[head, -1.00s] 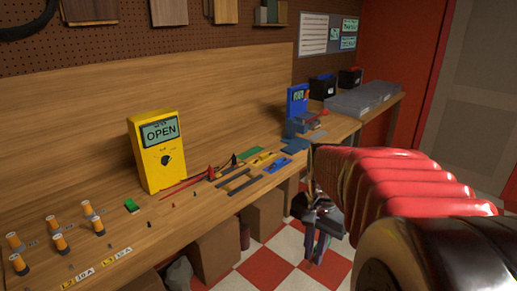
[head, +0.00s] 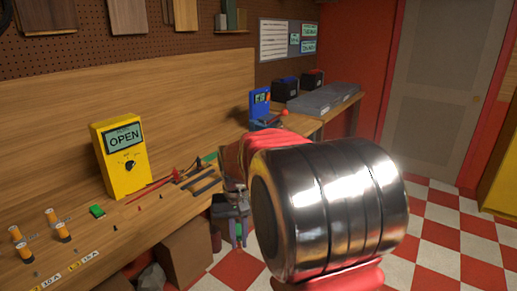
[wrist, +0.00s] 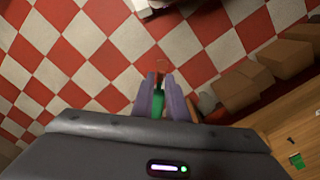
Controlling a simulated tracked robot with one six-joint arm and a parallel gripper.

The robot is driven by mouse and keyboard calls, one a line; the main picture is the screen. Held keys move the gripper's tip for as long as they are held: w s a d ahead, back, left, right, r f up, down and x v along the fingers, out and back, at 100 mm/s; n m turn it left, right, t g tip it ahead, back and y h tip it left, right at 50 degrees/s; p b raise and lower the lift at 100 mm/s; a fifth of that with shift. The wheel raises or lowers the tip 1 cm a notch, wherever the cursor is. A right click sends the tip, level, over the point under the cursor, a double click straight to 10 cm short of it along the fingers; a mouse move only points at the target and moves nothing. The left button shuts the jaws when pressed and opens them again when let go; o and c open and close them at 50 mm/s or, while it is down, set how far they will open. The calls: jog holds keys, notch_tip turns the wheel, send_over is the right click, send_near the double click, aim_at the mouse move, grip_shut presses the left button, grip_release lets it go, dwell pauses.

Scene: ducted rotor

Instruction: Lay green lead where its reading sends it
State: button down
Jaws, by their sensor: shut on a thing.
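My gripper (wrist: 160,84) is shut on the green lead (wrist: 158,104), which shows as a short green piece between the purple fingers in the wrist view. It hangs over the checkered floor, off the bench's front edge. At the far back stand a dark box with a blue top (head: 285,89) and one with a red top (head: 312,79).
A blue device (head: 260,104) and grey flat cases (head: 325,98) lie farther along. Brown boxes (head: 188,252) sit below. The floor (head: 430,240) at right is open.

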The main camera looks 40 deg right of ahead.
jog(key=w+a+f+n, duration=0.2)
jog(key=w+a+f, duration=0.2)
jog(key=a, duration=0.3)
jog(key=w+a+f+n, duration=0.3)
jog(key=w+a+f, duration=0.1)
jog(key=a, duration=0.4)
jog(key=shift+w+a+f+n, duration=0.15)
jog(key=shift+w+f+n, duration=0.15)
jog(key=shift+f, duration=0.1)
jog(key=shift+s, duration=0.15)
